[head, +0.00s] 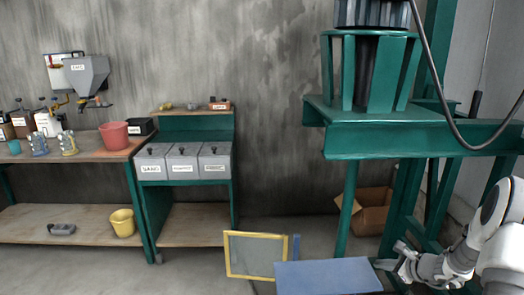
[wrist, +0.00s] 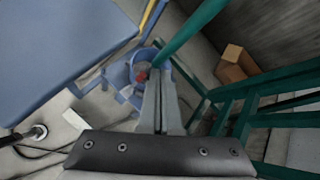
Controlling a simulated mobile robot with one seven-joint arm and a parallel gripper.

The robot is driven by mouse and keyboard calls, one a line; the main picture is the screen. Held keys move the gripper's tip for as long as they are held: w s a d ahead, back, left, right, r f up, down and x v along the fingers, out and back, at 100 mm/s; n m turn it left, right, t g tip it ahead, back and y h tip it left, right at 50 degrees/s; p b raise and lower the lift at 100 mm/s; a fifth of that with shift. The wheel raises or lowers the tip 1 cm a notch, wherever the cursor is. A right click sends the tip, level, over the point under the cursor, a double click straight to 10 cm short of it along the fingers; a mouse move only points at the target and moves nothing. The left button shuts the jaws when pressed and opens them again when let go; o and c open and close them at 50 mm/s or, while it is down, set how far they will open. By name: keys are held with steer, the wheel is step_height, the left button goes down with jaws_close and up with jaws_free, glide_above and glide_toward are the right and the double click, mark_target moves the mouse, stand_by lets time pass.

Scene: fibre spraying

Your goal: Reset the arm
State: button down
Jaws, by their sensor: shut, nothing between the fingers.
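My arm shows at the lower right of the head view, with my gripper (head: 384,264) pointing left beside the right edge of a blue-topped surface (head: 328,276). In the wrist view my gripper (wrist: 160,85) has its fingers together and holds nothing. Below the fingertips in that view is a blue bucket (wrist: 120,72) with something red in it. The blue surface (wrist: 55,45) fills the upper left of the wrist view.
A green press frame (head: 430,128) stands close to my arm, and its green legs (wrist: 195,35) are near my gripper. A cardboard box (head: 371,212) lies behind it. A yellow-framed screen (head: 254,256) leans by the blue surface. A workbench (head: 95,150) stands at left. Open floor lies front left.

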steer(key=s+a+r+n+g+p, duration=0.1)
steer(key=s+a+r+n, duration=0.35)
steer(key=r, duration=0.45)
steer(key=s+a+r+n+g+p, duration=0.1)
steer(key=s+a+r+n+g, duration=0.15)
steer(key=a+r+n, duration=0.5)
steer(key=s+a+r+n, duration=0.4)
steer(key=s+r, duration=0.1)
steer(key=r, duration=0.5)
steer(key=s+a+r+n+h, duration=0.1)
steer(key=s+a+n, duration=0.3)
steer(key=s, duration=0.6)
steer(key=s+a+r+n+h, duration=0.1)
steer(key=s+a+n, duration=0.3)
steer(key=s, duration=0.6)
steer(key=n+h+p, duration=0.1)
steer(key=n, duration=0.1)
steer(key=shift+s+r+n+h, duration=0.15)
steer(key=shift+r+n+h, duration=0.15)
steer(key=shift+r+n, duration=0.1)
steer(key=shift+a+g, duration=0.15)
steer(key=shift+g, duration=0.1)
